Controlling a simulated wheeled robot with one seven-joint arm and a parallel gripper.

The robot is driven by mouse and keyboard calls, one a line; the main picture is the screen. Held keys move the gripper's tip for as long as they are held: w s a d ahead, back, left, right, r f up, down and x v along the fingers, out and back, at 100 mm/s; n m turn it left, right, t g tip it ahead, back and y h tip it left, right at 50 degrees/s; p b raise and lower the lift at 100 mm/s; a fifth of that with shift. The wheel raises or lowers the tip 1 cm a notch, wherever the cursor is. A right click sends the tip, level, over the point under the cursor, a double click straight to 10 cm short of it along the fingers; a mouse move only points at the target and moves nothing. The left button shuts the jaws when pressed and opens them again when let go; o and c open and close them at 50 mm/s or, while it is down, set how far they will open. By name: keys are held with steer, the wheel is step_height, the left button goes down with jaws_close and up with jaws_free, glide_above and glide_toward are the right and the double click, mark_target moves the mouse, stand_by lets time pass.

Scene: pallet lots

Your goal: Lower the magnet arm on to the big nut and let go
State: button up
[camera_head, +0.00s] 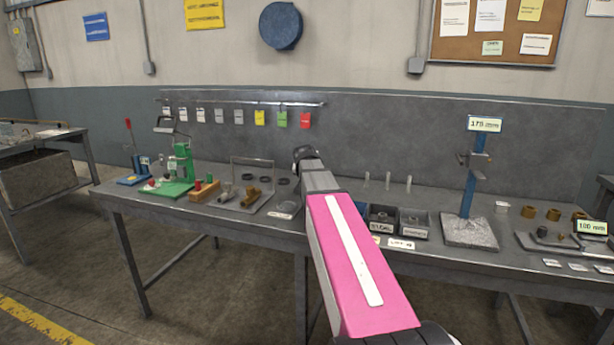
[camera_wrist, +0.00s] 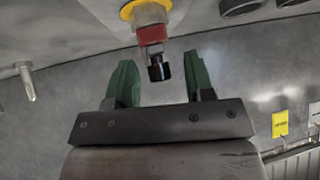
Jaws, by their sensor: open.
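My gripper (camera_wrist: 160,82) is open, its two green fingers apart. In the wrist view a red post (camera_wrist: 152,34) with a yellow ring at its base and a black tip shows between and beyond the fingers. It appears free of both fingers, and I cannot tell if it belongs to the magnet arm. In the head view my pink arm hides this spot, with the gripper end (camera_head: 305,155) over the bench. I cannot make out the big nut for sure; small dark trays (camera_head: 414,222) right of my arm hold dark parts too small to identify.
On the bench (camera_head: 330,240) stand a green press (camera_head: 181,165), a wire-framed tray (camera_head: 244,201), dark rings (camera_head: 282,181), pale pegs (camera_head: 388,180) and a tall blue stand (camera_head: 472,185). Tags (camera_head: 259,117) hang from a rail behind. The bench front is partly clear.

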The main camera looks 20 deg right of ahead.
steer(key=v, duration=1)
steer(key=shift+s+a+r, duration=0.2)
steer(key=shift+s, duration=0.1)
